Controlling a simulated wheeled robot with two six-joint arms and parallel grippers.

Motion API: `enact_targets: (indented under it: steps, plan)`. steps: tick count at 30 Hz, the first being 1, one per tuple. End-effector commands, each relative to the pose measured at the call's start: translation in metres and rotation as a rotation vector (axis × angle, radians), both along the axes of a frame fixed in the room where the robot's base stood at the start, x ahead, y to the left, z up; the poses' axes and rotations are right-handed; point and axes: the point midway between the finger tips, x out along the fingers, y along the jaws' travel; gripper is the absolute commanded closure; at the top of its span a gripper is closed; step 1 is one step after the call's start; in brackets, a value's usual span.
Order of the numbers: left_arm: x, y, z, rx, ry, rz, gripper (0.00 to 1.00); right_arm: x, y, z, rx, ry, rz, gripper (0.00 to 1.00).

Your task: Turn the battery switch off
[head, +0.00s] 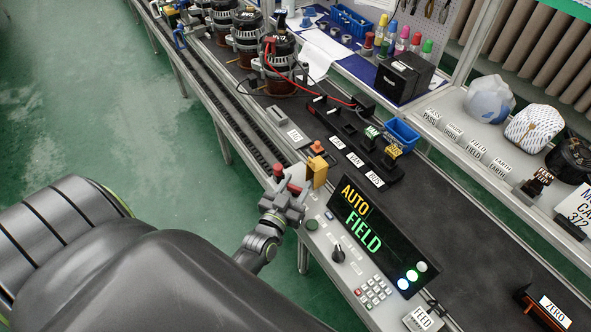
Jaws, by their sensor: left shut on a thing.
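My left gripper (291,198) reaches in from the lower left to the near edge of the test bench. It is shut on a small red part, which I take to be the handle of the battery switch (278,171). The fingers hide much of it, and its on or off position cannot be made out. A yellow-orange block (318,171) stands just right of the fingers. The control panel's display (368,232) reads AUTO and FIELD in lit letters. My right gripper is not in view.
The panel carries a black rotary knob (338,253), a keypad (374,291) and lit round lamps (411,276). Several alternators stand on the line at the top left. A black box (404,77) and a blue bin (402,133) stand behind. Dark mat right of the display is clear.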

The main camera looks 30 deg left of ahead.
Motion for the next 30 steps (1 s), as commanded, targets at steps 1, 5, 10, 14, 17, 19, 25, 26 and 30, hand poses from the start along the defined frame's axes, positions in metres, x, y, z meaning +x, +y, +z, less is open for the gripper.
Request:
enact_targets:
  steps: [1, 5, 10, 14, 17, 19, 25, 26, 30]
  plan:
    - [0.0002, 0.0004, 0.0016, 0.003, -0.006, 0.001, 0.79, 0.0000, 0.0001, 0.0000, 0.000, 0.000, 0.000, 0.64]
    - [-0.0001, 0.0004, 0.0012, 0.003, -0.005, 0.001, 0.79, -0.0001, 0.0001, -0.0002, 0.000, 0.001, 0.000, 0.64]
    - [-0.0005, 0.0003, 0.0005, 0.002, -0.002, 0.001, 0.43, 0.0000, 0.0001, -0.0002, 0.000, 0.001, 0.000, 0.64]
    - [-0.0005, 0.0002, 0.0000, 0.001, -0.001, 0.001, 0.35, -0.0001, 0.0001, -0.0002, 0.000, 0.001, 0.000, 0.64]
    - [-0.0006, 0.0001, -0.0003, 0.001, 0.000, 0.000, 0.35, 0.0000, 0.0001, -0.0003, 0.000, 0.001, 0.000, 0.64]
    - [-0.0007, 0.0001, -0.0005, 0.001, 0.001, 0.000, 0.35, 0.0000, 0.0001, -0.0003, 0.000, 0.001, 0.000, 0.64]
    - [-0.0007, 0.0001, -0.0009, 0.000, 0.002, 0.000, 0.35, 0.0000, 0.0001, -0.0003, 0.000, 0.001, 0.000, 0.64]
    - [-0.0007, 0.0001, -0.0009, 0.000, 0.002, 0.000, 0.35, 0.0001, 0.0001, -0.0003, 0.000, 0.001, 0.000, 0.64]
    - [-0.0007, 0.0002, -0.0016, 0.000, 0.002, 0.000, 0.35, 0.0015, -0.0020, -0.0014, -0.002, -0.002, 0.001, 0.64]
